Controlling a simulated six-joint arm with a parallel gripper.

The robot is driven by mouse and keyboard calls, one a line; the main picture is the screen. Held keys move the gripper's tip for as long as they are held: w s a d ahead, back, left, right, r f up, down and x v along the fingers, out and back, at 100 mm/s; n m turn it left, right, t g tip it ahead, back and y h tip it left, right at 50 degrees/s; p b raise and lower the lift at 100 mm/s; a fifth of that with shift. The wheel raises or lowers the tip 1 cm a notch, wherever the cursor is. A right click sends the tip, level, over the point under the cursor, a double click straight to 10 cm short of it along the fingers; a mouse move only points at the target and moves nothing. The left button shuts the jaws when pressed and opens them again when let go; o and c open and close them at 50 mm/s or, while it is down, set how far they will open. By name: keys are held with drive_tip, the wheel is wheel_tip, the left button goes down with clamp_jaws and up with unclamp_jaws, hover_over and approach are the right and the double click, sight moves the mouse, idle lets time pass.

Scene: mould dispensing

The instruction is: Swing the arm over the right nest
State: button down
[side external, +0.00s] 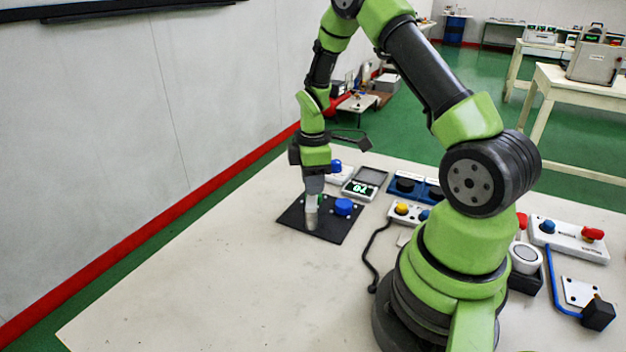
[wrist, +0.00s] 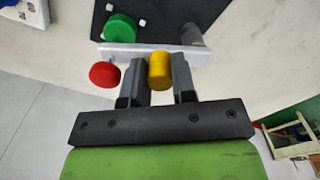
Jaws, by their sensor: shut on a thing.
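In the wrist view my gripper (wrist: 158,72) is shut on a yellow cylinder (wrist: 159,70) between its two grey fingers. A pale bar (wrist: 118,54) runs behind the fingers; whether it joins the yellow cylinder I cannot tell. In the side view my gripper (side external: 312,190) points down over the black mat (side external: 325,233), and a pale grey cylinder (side external: 311,218) shows below it. A blue round cap (side external: 343,206) sits on the mat to the right. In the wrist view the mat (wrist: 158,20) carries a green knob (wrist: 120,27) and a grey cylinder (wrist: 191,34). Which is the right nest is unclear.
A red knob (wrist: 104,75) shows beside the left finger. Behind the mat stand a lit display box (side external: 361,189) and dark blue units (side external: 405,186). A pale box with a yellow button (side external: 402,208) stands to the right. The table's front left (side external: 200,290) is clear.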

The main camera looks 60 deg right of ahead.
drive_tip(key=c, duration=1.2)
unclamp_jaws()
wheel_tip(320, 180, up, 10)
drive_tip(key=shift+a, duration=0.1)
drive_tip(key=s+a+r+m+t+y, duration=0.1)
drive_tip(key=s+a+r+m+t, duration=0.2)
drive_tip(key=s+a+r+m, duration=0.3)
drive_tip(key=s+a+r+m+t+y, duration=0.1)
drive_tip(key=s+a+r+m+t, duration=0.3)
drive_tip(key=s+a+r, duration=0.3)
drive_tip(key=a+r+m, duration=0.1)
drive_tip(key=a, duration=0.3)
drive_tip(key=shift+s+a+m, duration=0.25)
drive_tip(key=shift+s+m, duration=0.15)
